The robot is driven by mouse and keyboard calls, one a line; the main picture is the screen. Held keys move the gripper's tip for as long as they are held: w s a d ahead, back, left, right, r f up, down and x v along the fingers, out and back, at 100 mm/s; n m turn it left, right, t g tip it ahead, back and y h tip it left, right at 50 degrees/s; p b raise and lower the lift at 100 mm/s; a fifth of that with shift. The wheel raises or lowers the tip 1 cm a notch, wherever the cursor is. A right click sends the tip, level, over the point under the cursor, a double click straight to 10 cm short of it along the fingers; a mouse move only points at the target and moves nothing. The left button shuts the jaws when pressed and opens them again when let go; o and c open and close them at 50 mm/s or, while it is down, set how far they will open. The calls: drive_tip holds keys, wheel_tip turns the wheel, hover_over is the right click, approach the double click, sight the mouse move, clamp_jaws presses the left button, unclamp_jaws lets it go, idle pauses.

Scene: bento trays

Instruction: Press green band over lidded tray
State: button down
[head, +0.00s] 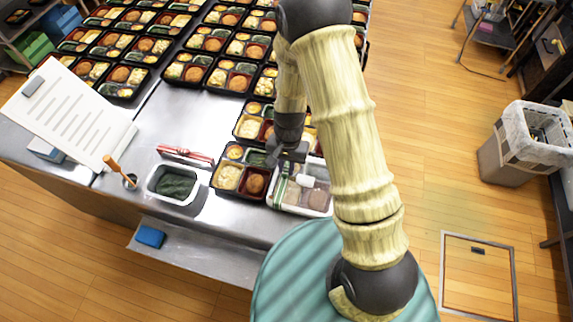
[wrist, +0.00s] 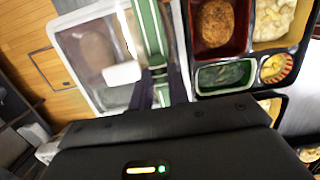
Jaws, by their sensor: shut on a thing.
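The lidded tray (head: 313,202) is a pale tray under a clear lid, at the table's front edge beside a filled bento tray. It also shows in the wrist view (wrist: 84,58), with brown and white food blurred under the lid. The green band (wrist: 149,35) runs as a strip along one side of the tray in the wrist view, and shows as a thin green line in the head view (head: 281,190). My gripper (wrist: 160,88) is shut on the band at the tray's side. Whether the band sits fully around the tray is hidden by my gripper.
An open bento tray (head: 240,188) stands close on the left of the lidded tray. Many filled bentos cover the table behind. A white container of dark green food (head: 173,184), red-and-white strips (head: 186,155) and a clipboard (head: 65,115) lie further left.

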drive_tip(key=shift+f+b, duration=0.55)
drive_tip(key=shift+f, duration=0.45)
idle(0.3)
drive_tip(key=c, duration=0.7)
unclamp_jaws()
drive_tip(key=shift+r, duration=0.15)
drive_tip(key=shift+r+p, duration=3.25)
drive_tip(key=shift+r, duration=0.65)
